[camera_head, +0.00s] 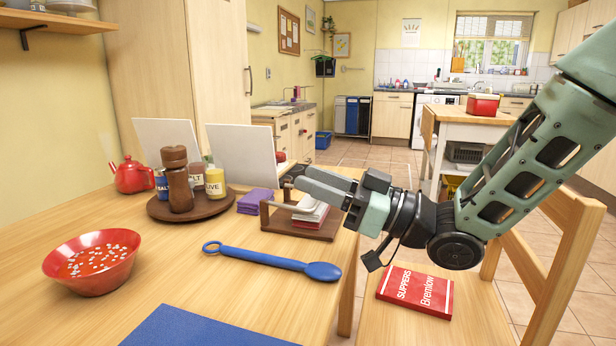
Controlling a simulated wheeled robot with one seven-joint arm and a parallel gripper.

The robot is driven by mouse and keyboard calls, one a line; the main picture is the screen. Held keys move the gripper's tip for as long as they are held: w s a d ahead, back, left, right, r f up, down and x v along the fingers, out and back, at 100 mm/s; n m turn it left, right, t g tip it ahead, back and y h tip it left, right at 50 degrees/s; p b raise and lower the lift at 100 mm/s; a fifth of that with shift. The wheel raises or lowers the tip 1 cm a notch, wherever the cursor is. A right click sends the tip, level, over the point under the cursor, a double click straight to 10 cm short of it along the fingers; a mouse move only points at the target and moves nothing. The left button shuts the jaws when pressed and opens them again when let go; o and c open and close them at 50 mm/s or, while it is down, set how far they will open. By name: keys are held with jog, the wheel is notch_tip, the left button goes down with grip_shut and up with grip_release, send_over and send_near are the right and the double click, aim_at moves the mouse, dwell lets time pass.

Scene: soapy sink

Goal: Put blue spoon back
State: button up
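The blue spoon (268,260) lies flat on the wooden table. Its ringed handle end points left and its bowl points right, towards the table's right edge. My gripper (290,178) is above and behind the spoon, apart from it, near the wooden napkin holder. It points left, and the arm comes in from the right. I see it from the side, and its fingertips are small and dark, so I cannot tell whether it is open or shut. Nothing clearly shows between the fingers.
A red bowl (92,262) with white bits stands left of the spoon. A blue mat (205,329) lies in front. Behind are a round tray (160,210) with jars, purple napkins (257,201) and the napkin holder (298,229). A chair (455,325) with a red book (415,291) stands right.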

jog(key=v, duration=1)
